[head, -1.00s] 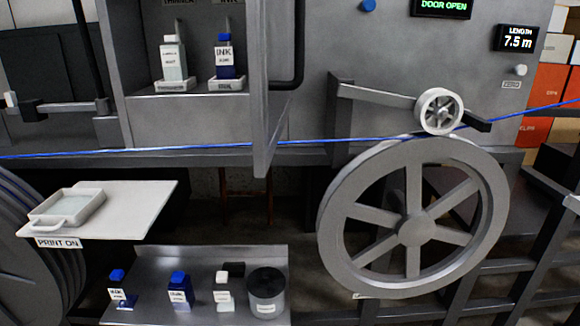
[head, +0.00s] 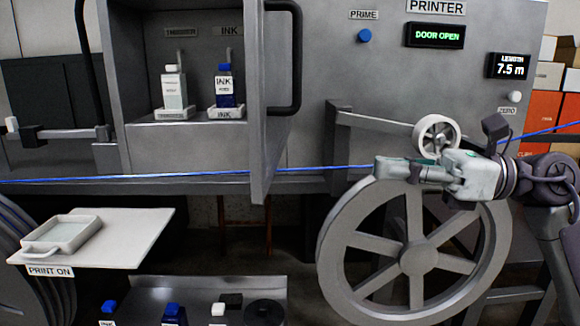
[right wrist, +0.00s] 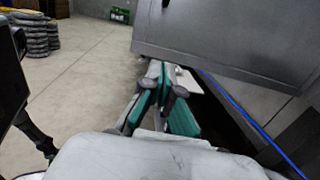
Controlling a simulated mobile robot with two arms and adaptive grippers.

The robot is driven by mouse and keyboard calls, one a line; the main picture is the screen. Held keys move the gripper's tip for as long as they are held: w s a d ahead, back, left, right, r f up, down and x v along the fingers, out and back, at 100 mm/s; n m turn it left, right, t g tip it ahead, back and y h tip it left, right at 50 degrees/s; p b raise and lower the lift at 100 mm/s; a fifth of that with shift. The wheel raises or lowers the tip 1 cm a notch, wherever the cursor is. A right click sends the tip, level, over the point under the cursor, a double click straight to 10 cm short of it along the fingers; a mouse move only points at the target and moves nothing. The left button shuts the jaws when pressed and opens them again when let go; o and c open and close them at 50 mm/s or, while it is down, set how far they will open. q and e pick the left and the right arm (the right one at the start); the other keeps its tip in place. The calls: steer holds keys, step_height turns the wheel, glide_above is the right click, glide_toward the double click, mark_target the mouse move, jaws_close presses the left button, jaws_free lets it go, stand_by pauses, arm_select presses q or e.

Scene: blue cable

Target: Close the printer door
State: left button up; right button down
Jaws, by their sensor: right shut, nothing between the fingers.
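The grey printer door (head: 261,150) stands open, seen nearly edge-on in the head view and jutting out from the right side of the ink compartment (head: 205,145). Its black bar handle (head: 298,62) is on the door's right face. The display (head: 436,36) reads DOOR OPEN. My right gripper (head: 380,167) is shut and empty, pointing left, to the right of the door and lower than the handle, in front of the big wheel's top. In the right wrist view its fingers (right wrist: 160,80) are together below a grey panel (right wrist: 230,40), probably the door. My left gripper is not in view.
The blue cable (head: 200,175) crosses the printer's front and passes behind my right gripper. A large spoked wheel (head: 335,235) and small roller (head: 428,126) are nearby. A white shelf (head: 140,225) juts out lower left.

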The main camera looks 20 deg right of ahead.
steer(key=p, duration=0.6)
glide_toward(270, 167)
steer(key=shift+h, duration=0.3)
steer(key=x, duration=0.4)
steer(key=r+x, duration=0.1)
steer(key=x, duration=0.1)
steer(key=shift+s+a, duration=0.1)
steer(key=shift+w+a+f, duration=0.25)
steer(key=shift+a, duration=0.3)
steer(key=shift+p, duration=0.3)
